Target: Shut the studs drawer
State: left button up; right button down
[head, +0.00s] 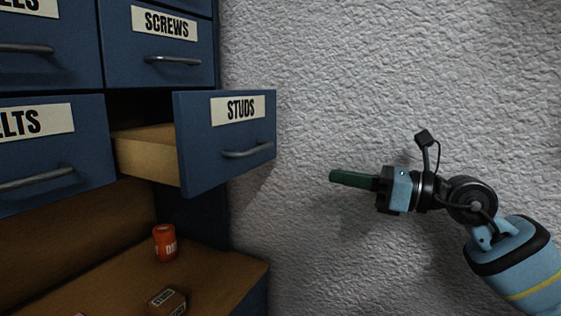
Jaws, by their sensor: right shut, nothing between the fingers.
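The studs drawer (225,135) is blue with a cream label reading STUDS and a grey bar handle (248,152). It stands pulled out of the cabinet, with its pale wooden side (148,155) showing and a dark gap behind its front. What lies inside it is hidden. My right gripper (336,177) has dark green fingers that are closed together and empty. It points left, to the right of the drawer front and a little lower in the picture, apart from it. My left gripper is not in view.
The blue cabinet (190,75) has a shut screws drawer (158,45) above and other shut drawers at left. Below, an orange container (165,243) and a small brown box (167,301) stand on a wooden surface (225,275). A rough grey wall (390,80) fills the right.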

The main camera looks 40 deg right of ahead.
jog(key=shift+s+d+r+n+h, duration=0.15)
jog(key=shift+d+r+n+h, duration=0.15)
jog(key=shift+d+r+h, duration=0.3)
jog(key=p, duration=0.1)
send_near(266, 158)
jog(key=p+x, duration=0.2)
jog(key=x, duration=0.2)
jog(key=shift+d+r+p, duration=0.15)
jog(key=shift+d+p, duration=0.05)
jog(key=shift+p, duration=0.15)
jog(key=shift+p+x, duration=0.5)
jog(key=shift+x, duration=0.35)
jog(key=shift+w+a, duration=0.2)
jog(key=shift+w, duration=0.2)
jog(key=shift+w+a, duration=0.1)
jog(key=shift+w, duration=0.05)
